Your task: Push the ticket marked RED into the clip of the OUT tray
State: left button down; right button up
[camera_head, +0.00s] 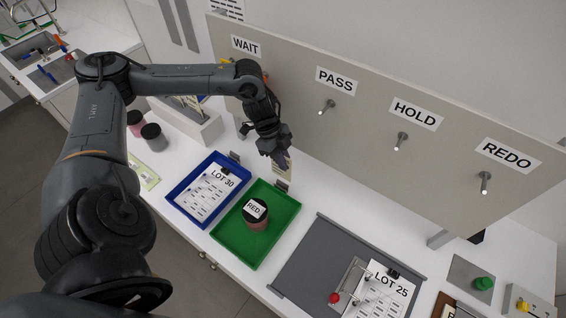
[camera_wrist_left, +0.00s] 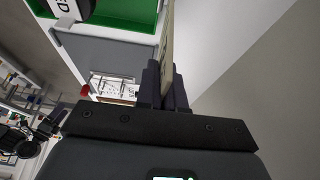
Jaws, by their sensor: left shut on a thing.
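My left gripper (camera_head: 277,156) is shut on a pale ticket (camera_head: 286,170), which hangs below the fingertips at the back edge of the green tray (camera_head: 228,236). The ticket's print is not readable. A small grey clip (camera_head: 282,186) stands on that tray's back edge, just under the ticket; I cannot tell whether they touch. In the left wrist view the ticket (camera_wrist_left: 167,45) shows nearly edge-on between the fingers (camera_wrist_left: 165,88). A jar (camera_head: 256,213) with a RED label on its dark lid stands in the green tray. No OUT marking is readable. My right gripper is not in view.
A blue tray (camera_head: 174,197) with a LOT 30 sheet stands left of the green one, with its own clip (camera_head: 234,157). A board (camera_head: 360,125) with pegs rises behind. A grey mat (camera_head: 310,262) with a LOT 25 clipboard (camera_head: 383,292) lies right. Two jars (camera_head: 152,136) stand left.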

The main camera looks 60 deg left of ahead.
aim_at(283, 175)
pick_arm(q)
jog(key=shift+s, duration=0.1)
dwell(0.3)
jog(key=shift+p, duration=0.45)
jog(key=shift+f+b, duration=0.65)
jog(key=shift+f, duration=0.55)
jog(key=shift+f+b, duration=0.3)
jog(key=shift+f, duration=0.65)
jog(key=shift+f, duration=0.25)
jog(key=shift+f+b, duration=0.7)
jog(key=shift+f, duration=0.8)
